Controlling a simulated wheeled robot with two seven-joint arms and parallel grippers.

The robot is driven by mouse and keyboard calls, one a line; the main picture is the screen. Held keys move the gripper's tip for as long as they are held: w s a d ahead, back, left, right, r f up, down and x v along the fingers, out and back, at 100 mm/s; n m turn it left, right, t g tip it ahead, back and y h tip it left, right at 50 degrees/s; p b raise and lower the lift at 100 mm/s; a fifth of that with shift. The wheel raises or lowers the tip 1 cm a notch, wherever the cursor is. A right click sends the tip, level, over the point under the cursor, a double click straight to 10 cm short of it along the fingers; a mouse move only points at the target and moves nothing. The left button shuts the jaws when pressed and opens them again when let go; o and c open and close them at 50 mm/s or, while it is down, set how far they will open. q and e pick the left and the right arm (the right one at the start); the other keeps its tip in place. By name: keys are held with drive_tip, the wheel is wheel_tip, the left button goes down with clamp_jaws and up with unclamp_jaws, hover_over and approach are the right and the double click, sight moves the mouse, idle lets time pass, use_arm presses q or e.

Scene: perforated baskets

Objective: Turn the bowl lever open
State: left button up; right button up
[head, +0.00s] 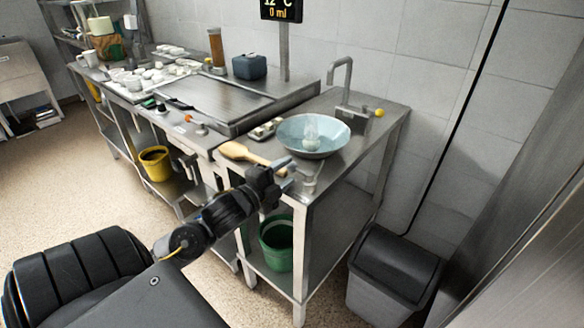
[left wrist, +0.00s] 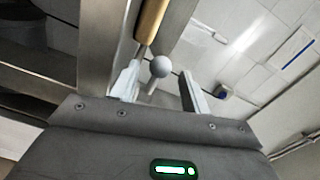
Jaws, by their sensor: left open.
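A blue-grey bowl (head: 290,137) is set at the right end of the steel counter, with a clear glass-like object inside it. A small pale lever (head: 310,184) with a rounded end stands at the counter's front edge, below the bowl. My left gripper (head: 289,175) is open just left of this lever. In the left wrist view, a grey ball on a short stalk (left wrist: 160,67) shows between the two open fingers (left wrist: 162,88), apart from both as far as I can tell. I cannot tell how far the lever is turned. My right gripper is not in view.
A wooden utensil (head: 243,154) lies beside my left gripper; a wooden handle (left wrist: 151,20) shows ahead of the fingers. A tap (head: 345,78) and yellow knob (head: 379,113) are behind the bowl. A green bucket (head: 277,245) is below; a dark bin (head: 390,272) stands right.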

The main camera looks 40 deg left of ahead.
sight(289, 170)
use_arm(q)
drive_tip(key=shift+w+f, duration=0.1)
drive_tip(key=shift+w, duration=1.65)
drive_tip(key=shift+c, duration=0.5)
clamp_jaws()
drive_tip(key=shift+a, duration=0.1)
